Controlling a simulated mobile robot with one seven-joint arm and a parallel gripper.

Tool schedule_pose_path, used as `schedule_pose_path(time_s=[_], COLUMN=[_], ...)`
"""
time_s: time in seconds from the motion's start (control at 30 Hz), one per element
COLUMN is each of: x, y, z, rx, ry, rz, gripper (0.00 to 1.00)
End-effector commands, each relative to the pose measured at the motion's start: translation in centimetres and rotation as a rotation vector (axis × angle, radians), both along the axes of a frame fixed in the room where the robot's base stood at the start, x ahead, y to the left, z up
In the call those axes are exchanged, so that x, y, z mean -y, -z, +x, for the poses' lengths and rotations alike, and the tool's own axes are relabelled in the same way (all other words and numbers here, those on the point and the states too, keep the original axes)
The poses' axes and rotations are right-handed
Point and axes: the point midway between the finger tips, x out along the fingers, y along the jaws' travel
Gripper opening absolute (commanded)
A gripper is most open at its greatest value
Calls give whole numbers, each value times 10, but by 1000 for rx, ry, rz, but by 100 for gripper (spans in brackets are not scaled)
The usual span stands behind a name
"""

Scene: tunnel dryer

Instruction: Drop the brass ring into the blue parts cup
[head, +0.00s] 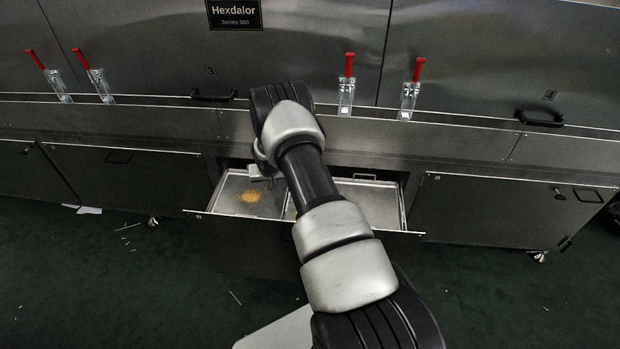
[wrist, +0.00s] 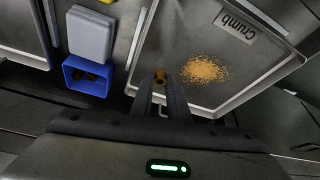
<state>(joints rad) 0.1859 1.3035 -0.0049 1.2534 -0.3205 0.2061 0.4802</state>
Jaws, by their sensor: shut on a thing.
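The brass ring (wrist: 160,75) shows in the wrist view between the fingertips of my gripper (wrist: 160,82), which is shut on it. It is held over the crumb tray (wrist: 150,62), near the tray's left edge. The blue parts cup (wrist: 67,78) is to the left of the gripper in the wrist view, apart from it. Its open inside looks dark, with small brownish shapes that I cannot make out. In the head view my arm hides the cup and the ring, and only a small part of my gripper shows above the open drawer.
The open drawer (head: 330,231) holds the crumb tray with orange crumbs (wrist: 204,69) and another tray (head: 375,200) at right. A grey block (wrist: 90,35) adjoins the cup, with something yellow (wrist: 106,1) beyond. Red-handled latches (head: 349,65) line the dryer front above the drawer.

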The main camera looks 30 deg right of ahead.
Motion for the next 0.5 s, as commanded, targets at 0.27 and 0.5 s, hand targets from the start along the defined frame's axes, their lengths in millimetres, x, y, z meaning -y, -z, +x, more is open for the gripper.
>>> schedule_pose_path(time_s=[0.27,0.5], x=[77,110], y=[3,1], z=[-1,0], rx=[1,0], ry=[7,1], rz=[3,2], gripper=[0,0])
